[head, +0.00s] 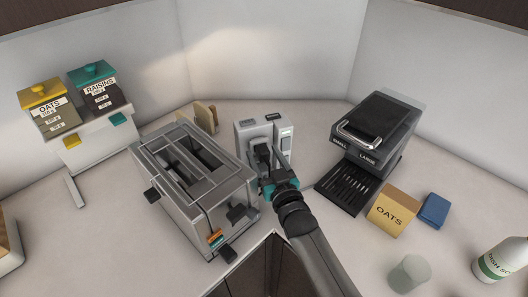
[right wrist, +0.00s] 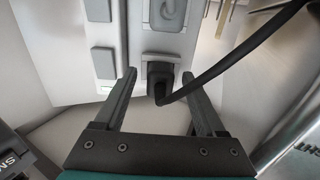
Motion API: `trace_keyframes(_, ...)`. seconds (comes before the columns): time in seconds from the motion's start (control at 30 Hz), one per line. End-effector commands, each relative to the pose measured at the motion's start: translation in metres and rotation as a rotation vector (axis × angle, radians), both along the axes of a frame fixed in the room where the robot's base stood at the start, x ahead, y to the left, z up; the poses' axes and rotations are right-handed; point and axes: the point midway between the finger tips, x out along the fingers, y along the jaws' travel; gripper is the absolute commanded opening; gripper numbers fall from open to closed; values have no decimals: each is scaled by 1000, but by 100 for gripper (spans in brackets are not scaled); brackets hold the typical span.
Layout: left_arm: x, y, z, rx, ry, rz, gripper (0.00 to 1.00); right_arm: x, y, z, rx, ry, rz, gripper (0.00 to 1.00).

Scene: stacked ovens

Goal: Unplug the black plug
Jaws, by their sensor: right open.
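The black plug (right wrist: 160,78) sits in the front of a grey-white socket unit (head: 268,135), with a thick black cable running from it to the upper right in the right wrist view. In the head view the plug (head: 262,152) is partly hidden by my right gripper (head: 264,165). My right gripper is open, and in the right wrist view its fingers (right wrist: 158,88) stand on either side of the plug, with gaps between. The plug looks upright against the socket face. My left gripper is not in view.
A silver toaster (head: 205,185) stands close on the left. A black coffee machine (head: 375,130) and an oats box (head: 393,211) stand on the right. Oats and raisins dispensers (head: 92,88) are at the far left. A cup (head: 409,273) and bottle (head: 501,260) are at front right.

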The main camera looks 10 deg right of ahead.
Motion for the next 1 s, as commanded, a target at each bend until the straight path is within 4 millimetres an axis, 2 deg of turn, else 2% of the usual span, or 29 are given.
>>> trace_keyframes(0.7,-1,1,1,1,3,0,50,0,0,0,0,-1,0,72)
trace_keyframes(1.0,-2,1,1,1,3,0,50,0,0,0,0,0,0,39)
